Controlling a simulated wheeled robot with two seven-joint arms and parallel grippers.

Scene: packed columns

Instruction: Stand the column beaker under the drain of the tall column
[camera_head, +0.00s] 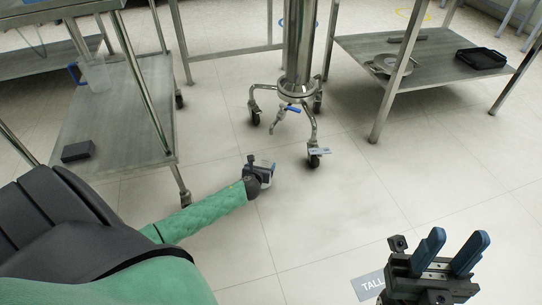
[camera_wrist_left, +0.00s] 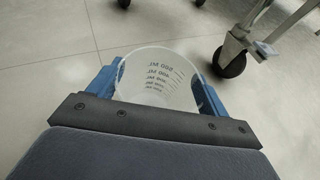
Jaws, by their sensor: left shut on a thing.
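The tall column (camera_head: 298,50) is a steel cylinder on a wheeled base at the upper middle of the head view. Its drain (camera_head: 278,122) has a blue lever (camera_head: 293,108) and points down between the base's legs. My left gripper (camera_head: 262,170) is shut on the clear column beaker (camera_wrist_left: 158,75), which shows volume markings in the left wrist view. The gripper is low, in front of the column base and apart from the drain. I cannot tell whether the beaker touches the floor. My right gripper (camera_head: 452,256) is open and empty at the lower right.
A caster (camera_wrist_left: 230,62) of a wheeled base is close to the beaker in the left wrist view. A cart (camera_head: 130,130) at left bears a clear jug (camera_head: 95,75) and a black block (camera_head: 78,151). A shelf (camera_head: 440,75) stands at right. A "TALL" label (camera_head: 368,287) shows.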

